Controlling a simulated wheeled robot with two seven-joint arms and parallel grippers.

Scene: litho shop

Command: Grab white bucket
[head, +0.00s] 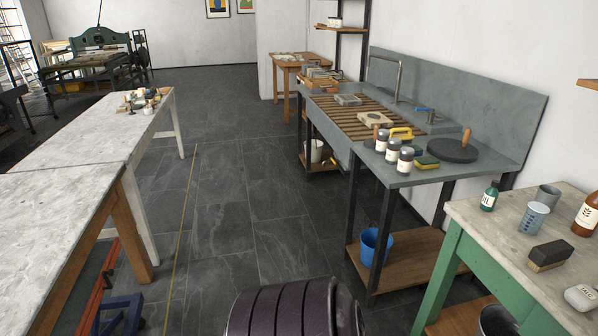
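A white bucket (316,151) stands on the low wooden shelf under the grey sink unit, right of the middle aisle. It looks small at this distance, and parts of the sink frame stand close around it. Neither of my grippers is in view.
A blue bucket (374,246) sits on the nearer lower shelf (412,262) under the sink. The sink counter (428,174) holds several cans and a round dark slab. A green-legged table (484,222) stands at right, pale worktables (60,210) at left. The dark tiled floor (235,205) between is clear.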

